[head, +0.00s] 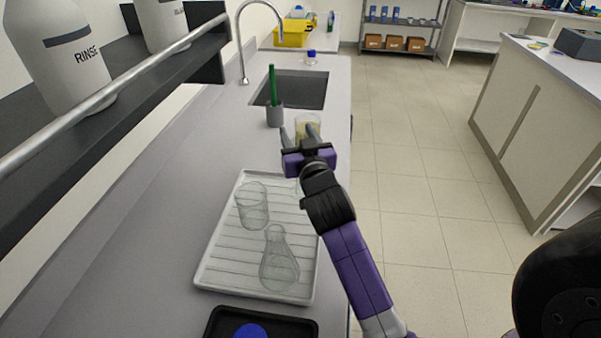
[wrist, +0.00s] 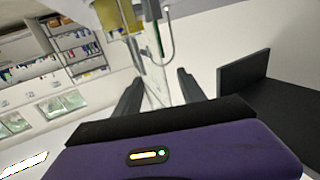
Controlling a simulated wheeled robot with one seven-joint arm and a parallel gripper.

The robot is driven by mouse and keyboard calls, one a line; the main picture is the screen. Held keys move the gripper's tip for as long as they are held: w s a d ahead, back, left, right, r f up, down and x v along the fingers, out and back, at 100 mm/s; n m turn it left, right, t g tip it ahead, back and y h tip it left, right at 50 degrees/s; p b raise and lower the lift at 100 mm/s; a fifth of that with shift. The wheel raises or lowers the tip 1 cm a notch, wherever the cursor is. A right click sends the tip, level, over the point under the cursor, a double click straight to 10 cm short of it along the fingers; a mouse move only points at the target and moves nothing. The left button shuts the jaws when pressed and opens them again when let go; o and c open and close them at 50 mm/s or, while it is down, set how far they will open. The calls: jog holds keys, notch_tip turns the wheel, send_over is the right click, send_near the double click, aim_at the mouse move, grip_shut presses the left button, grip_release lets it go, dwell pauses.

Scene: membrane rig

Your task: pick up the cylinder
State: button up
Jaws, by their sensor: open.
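My gripper (head: 299,134) is open above the far end of the drying tray, its fingers pointing away toward the sink. In the wrist view the two fingers (wrist: 158,77) stand apart. A clear, thin upright shape, perhaps the glass cylinder (wrist: 156,92), shows faintly between them; I cannot tell whether they touch it. In the head view my gripper and wrist hide most of that spot. A clear vessel with yellowish contents (head: 307,122) stands just beyond the fingers.
The white ribbed tray (head: 212,272) holds a clear beaker (head: 252,207) and a clear flask (head: 279,262). A grey cup (head: 274,117) with a green brush stands near the sink (head: 303,88). A black tray (head: 305,329) is at the front. Bottles stand on a railed shelf at left.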

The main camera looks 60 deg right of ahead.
grip_shut()
dwell(1.4)
